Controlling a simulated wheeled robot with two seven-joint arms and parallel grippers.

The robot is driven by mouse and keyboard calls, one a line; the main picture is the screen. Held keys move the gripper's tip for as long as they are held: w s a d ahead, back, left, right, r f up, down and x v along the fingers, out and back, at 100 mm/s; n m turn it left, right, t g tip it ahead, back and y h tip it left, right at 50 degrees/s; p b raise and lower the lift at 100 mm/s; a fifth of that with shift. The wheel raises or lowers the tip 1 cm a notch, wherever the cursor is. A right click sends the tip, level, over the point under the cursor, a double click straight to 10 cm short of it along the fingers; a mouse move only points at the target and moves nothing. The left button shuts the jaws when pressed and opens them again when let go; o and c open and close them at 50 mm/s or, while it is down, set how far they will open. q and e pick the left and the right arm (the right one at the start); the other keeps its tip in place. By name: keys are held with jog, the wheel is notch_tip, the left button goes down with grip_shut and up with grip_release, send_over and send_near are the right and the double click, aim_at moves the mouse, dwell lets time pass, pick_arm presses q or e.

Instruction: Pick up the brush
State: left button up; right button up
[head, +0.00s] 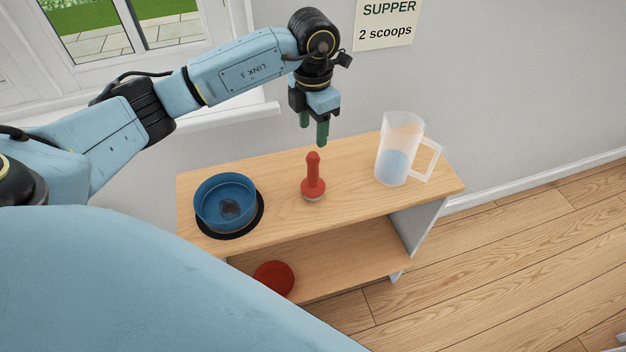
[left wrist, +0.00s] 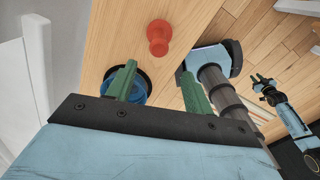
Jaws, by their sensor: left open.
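The red brush (head: 313,178) stands upright on the wooden shelf unit's top, handle up, with a pale base under it. In the left wrist view the brush (left wrist: 159,37) shows beyond the fingers, near the top edge. My left gripper (head: 313,134) is open and empty, its green fingers pointing down, above and just behind the brush in the head view. The fingers also show in the left wrist view (left wrist: 158,88), apart from the brush. My right gripper cannot be made out in the head view.
A blue bowl (head: 225,183) on a dark round mat stands left of the brush. A clear jug (head: 396,150) stands to its right. A red round thing (head: 273,279) lies on the lower shelf. The shelf top (head: 270,170) is bare around the brush. A wall stands behind.

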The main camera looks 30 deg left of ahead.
aim_at(313, 155)
pick_arm(q)
notch_tip(313, 155, down, 10)
jog(key=shift+w+r+p, duration=0.1)
jog(key=shift+w+p, duration=0.05)
jog(key=shift+p, duration=0.35)
jog(key=shift+a, duration=0.1)
jog(key=c, duration=1.1)
